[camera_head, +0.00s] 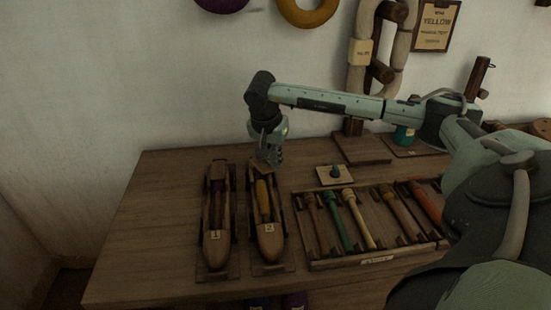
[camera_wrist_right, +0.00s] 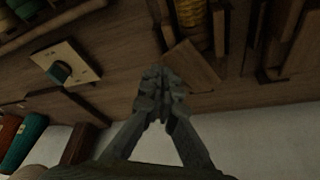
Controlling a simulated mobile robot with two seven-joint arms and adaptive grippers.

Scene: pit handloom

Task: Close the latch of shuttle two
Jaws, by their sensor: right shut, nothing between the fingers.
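Shuttle two (camera_head: 268,241), a wooden boat shape marked 2, lies on the table with a yellow bobbin (camera_head: 263,199) inside it. Its far end is partly hidden by my right gripper (camera_head: 270,160), which is shut and empty there. In the right wrist view, my right gripper (camera_wrist_right: 160,88) has its fingertips together beside a flat wooden piece (camera_wrist_right: 194,67), apparently the latch, which sits at an angle at the end of the yellow bobbin (camera_wrist_right: 190,14). I cannot tell whether the fingers touch it. My left gripper is not in view.
Shuttle one (camera_head: 215,246) lies parallel, to the left of shuttle two. A tray (camera_head: 375,257) of several coloured bobbins is at the right. A small plate with a dark knob (camera_head: 336,174) lies behind it. The table's left part is clear.

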